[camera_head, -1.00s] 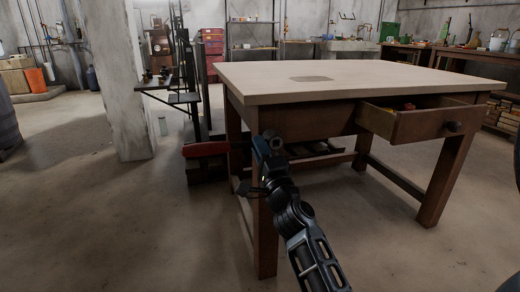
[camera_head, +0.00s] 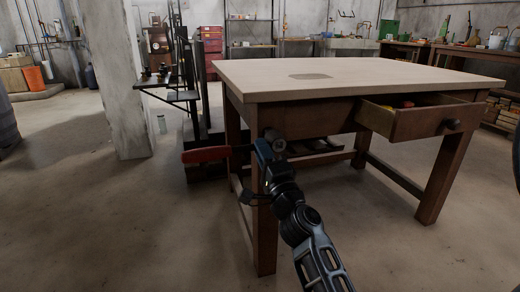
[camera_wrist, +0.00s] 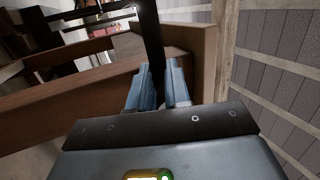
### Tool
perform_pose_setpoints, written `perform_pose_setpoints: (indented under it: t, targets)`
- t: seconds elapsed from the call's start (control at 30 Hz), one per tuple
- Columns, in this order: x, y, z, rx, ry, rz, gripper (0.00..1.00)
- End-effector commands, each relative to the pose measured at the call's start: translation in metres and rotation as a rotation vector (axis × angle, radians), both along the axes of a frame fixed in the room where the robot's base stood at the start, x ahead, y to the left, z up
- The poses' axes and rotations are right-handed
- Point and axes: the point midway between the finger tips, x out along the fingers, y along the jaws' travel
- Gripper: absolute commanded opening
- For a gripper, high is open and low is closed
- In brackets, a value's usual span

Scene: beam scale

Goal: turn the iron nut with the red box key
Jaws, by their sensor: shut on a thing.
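The red box key (camera_head: 205,155) shows in the head view as a red bar, left of the table's near left leg. My gripper (camera_head: 262,148) is at its right end, in front of that leg. In the wrist view my gripper (camera_wrist: 158,88) has its two blue-grey fingers closed around a dark bar (camera_wrist: 150,42), which runs away from me; its colour is lost in shade. The beam scale (camera_head: 184,85) is a dark upright frame behind the key. I cannot make out the iron nut in either view, nor whether the key touches anything.
A wooden table (camera_head: 275,84) stands right of the scale, its drawer (camera_head: 412,122) pulled open with small coloured things inside. A concrete pillar (camera_head: 118,90) stands to the left. The floor (camera_head: 100,220) is clear at front left.

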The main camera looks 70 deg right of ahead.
Motion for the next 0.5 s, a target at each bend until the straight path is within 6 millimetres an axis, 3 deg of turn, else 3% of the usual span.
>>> perform_pose_setpoints:
  t: [0.5]
  targets:
    - [-0.021, 0.025, 0.001, -0.001, 0.0, 0.0, 0.0]
